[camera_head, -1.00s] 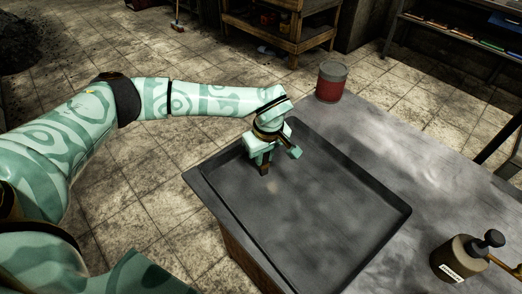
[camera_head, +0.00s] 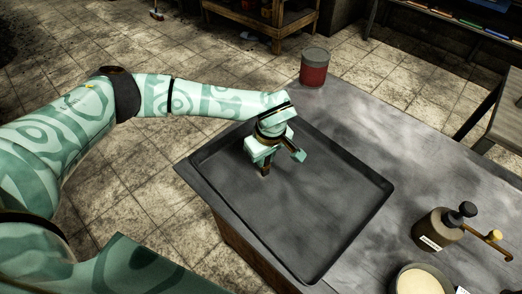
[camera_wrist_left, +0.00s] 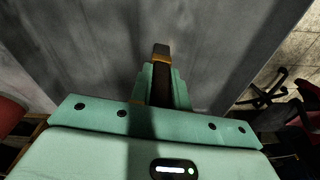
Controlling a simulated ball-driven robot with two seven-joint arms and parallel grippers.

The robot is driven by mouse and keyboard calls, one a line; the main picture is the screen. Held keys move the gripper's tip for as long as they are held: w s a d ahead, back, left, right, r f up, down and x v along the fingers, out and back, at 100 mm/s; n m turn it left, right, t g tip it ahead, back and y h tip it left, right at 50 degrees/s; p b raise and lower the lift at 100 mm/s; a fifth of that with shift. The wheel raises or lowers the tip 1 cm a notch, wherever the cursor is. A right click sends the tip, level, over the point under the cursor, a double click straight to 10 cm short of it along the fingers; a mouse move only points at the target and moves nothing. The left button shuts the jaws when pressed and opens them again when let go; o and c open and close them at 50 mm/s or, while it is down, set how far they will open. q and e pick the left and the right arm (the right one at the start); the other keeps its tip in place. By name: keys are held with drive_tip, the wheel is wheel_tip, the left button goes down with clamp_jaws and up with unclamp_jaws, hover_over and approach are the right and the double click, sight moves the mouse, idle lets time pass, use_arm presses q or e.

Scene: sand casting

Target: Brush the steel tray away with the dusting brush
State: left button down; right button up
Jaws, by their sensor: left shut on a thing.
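The dark steel tray (camera_head: 310,215) lies flat on the grey table. My left gripper (camera_head: 266,158) is over the far left part of the tray, pointing down. It is shut on the dusting brush (camera_head: 264,170), of which only a small dark part with a brass-coloured piece shows below the fingers. In the left wrist view the brush (camera_wrist_left: 161,60) stands between the gripper fingers (camera_wrist_left: 161,86), with a brass band and a dark end toward the tray floor. I cannot tell whether its tip touches the tray. My right gripper is out of view.
A red can (camera_head: 314,68) stands at the table's far corner, beyond the tray. The table top (camera_head: 385,130) between can and pot is clear.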

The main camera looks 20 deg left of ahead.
use_arm(q)
drive_tip(key=shift+s+d+p, duration=0.2)
drive_tip(key=shift+s+d, duration=0.15)
drive_tip(key=shift+d, duration=0.3)
drive_tip(key=shift+s+d+p, duration=0.25)
drive_tip(key=shift+s+d, duration=0.1)
drive_tip(key=shift+d, duration=0.25)
drive_tip(key=shift+s+d+p, duration=0.2)
drive_tip(key=shift+s+d, duration=0.15)
drive_tip(key=shift+d, duration=0.3)
drive_tip(key=shift+w+a, duration=0.1)
drive_tip(key=shift+w+a, duration=0.35)
drive_tip(key=shift+a, duration=0.3)
drive_tip(key=shift+w+a, duration=0.3)
drive_tip(key=shift+a, duration=0.3)
drive_tip(key=shift+w+a, duration=0.35)
drive_tip(key=shift+a, duration=0.3)
drive_tip(key=shift+w+a, duration=0.65)
drive_tip(key=shift+a, duration=0.6)
drive_tip(key=shift+w+a, duration=0.7)
drive_tip(key=shift+a, duration=0.55)
drive_tip(key=shift+w+a, duration=0.65)
drive_tip(key=shift+a, duration=0.6)
drive_tip(key=shift+r, duration=0.15)
wheel_tip(320, 180, up, 8)
drive_tip(key=p, duration=0.6)
